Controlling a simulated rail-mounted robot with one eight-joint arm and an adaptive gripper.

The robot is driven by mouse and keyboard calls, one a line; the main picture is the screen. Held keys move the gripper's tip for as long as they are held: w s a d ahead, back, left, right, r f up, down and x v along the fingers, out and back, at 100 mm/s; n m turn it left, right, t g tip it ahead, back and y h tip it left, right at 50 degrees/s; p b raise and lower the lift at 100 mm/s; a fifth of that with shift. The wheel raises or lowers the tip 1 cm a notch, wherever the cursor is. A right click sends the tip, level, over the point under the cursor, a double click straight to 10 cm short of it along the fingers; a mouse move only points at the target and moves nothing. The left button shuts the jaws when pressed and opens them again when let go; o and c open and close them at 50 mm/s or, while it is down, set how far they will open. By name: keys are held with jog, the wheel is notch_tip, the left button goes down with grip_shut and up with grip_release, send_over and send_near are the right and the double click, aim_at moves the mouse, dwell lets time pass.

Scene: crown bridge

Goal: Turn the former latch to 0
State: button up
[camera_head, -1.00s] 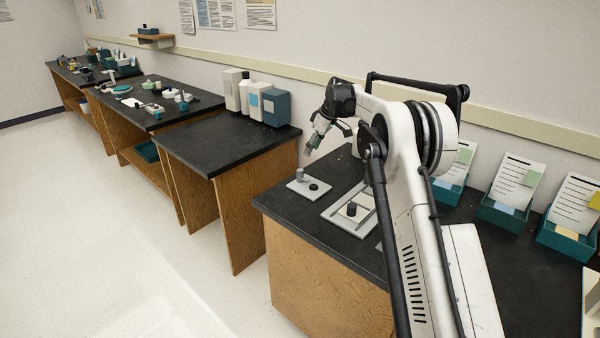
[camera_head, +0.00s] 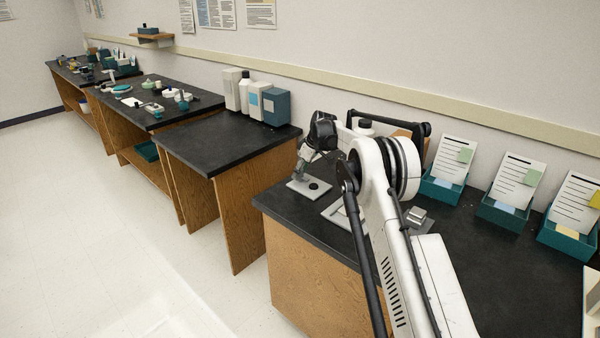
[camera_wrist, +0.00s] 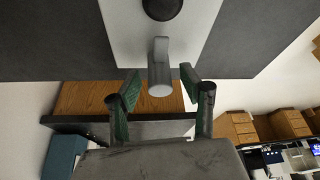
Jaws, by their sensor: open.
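A grey latch-like piece with a rounded end (camera_wrist: 160,78) stands out from a light plate (camera_wrist: 200,35) in the wrist view; I take it for the former latch, but no 0 mark is readable. A dark round knob (camera_wrist: 162,7) sits on the same plate. In the head view the plate (camera_head: 300,191) lies near the left front corner of the black bench, with the knob (camera_head: 314,186) on it. My gripper (camera_wrist: 160,78) is open, its fingers on either side of the grey piece. I cannot tell whether they touch it. In the head view my gripper (camera_head: 299,178) hides that piece.
A second light plate (camera_head: 334,216) lies beside the first, partly hidden by my arm. A small grey block (camera_head: 416,216) sits right of my arm. Teal boxes with cards (camera_head: 505,212) line the bench's back right. A gap separates this bench from the black table (camera_head: 225,140) at left.

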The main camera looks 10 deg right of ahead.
jog(key=shift+c, duration=0.4)
grip_shut()
jog(key=shift+m, duration=0.3)
jog(key=m+t+h+b, duration=0.1)
jog(key=m+b, duration=0.1)
jog(key=m, duration=0.1)
jog(key=shift+f+m, duration=0.1)
jog(key=shift+m, duration=0.2)
jog(key=m+h+b, duration=0.1)
jog(key=m+h, duration=0.1)
jog(key=m, duration=0.2)
jog(key=shift+m+t, duration=0.3)
jog(key=shift+t, duration=0.1)
jog(key=m+h+b, duration=0.1)
jog(key=m, duration=0.3)
jog(key=shift+h, duration=0.4)
jog(key=shift+m+g+h, duration=0.5)
jog(key=shift+m+h, duration=0.2)
jog(key=shift+m, duration=1.9)
